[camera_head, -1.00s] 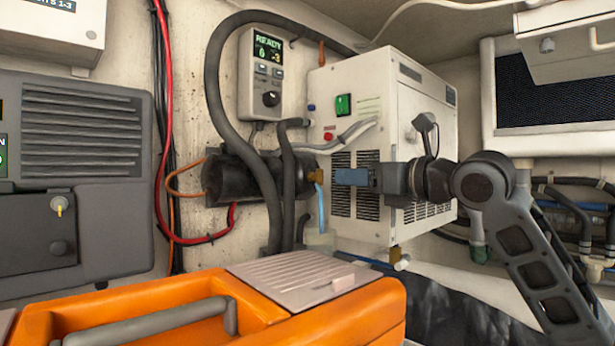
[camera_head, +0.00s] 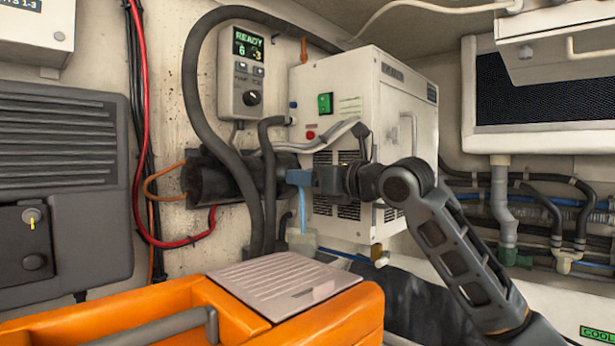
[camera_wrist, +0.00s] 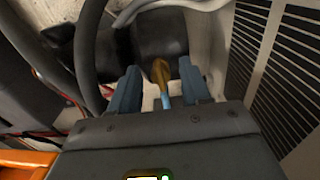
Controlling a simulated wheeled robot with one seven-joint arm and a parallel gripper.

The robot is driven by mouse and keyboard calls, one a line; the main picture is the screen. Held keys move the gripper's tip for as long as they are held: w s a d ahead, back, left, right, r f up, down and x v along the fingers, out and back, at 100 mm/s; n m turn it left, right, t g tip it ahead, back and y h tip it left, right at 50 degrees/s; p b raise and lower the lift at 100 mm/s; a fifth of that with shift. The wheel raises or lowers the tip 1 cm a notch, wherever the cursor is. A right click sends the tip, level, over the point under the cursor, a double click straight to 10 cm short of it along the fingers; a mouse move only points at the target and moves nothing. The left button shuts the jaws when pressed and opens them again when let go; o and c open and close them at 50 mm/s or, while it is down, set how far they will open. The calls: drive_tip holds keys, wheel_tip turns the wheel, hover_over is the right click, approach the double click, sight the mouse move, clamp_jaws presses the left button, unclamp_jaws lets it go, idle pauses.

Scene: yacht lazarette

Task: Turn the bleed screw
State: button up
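The bleed screw appears to be the small brass fitting (camera_wrist: 160,72) at the end of the black cylinder (camera_head: 210,178). In the wrist view it sits between the two blue fingers of my gripper (camera_wrist: 158,84), with a gap on both sides. The fingers are open, and no contact is visible. A light-blue tube (camera_wrist: 165,101) hangs below the fitting and also shows in the head view (camera_head: 302,208). In the head view my gripper (camera_head: 298,177) reaches the cylinder's right end from the right and hides the brass fitting.
A white unit (camera_head: 395,110) stands close behind my gripper. Thick grey hoses (camera_head: 268,185) cross in front of the cylinder. A control box (camera_head: 241,75) reads READY. An orange case (camera_head: 345,315) with a ribbed lid lies below. A pale container (camera_head: 303,241) is under the tube.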

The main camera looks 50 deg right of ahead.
clamp_jaws()
drive_tip(key=shift+f+m+b, duration=0.1)
drive_tip(key=shift+m+b, duration=0.2)
drive_tip(key=shift+b, duration=0.2)
drive_tip(key=m, duration=1.1)
drive_tip(key=m+p, duration=0.1)
drive_tip(key=m, duration=1.1)
drive_tip(key=m+p, duration=0.1)
drive_tip(key=m, duration=1.1)
drive_tip(key=shift+f, duration=0.3)
drive_tip(key=shift+f+m, duration=0.1)
drive_tip(key=shift+m, duration=0.2)
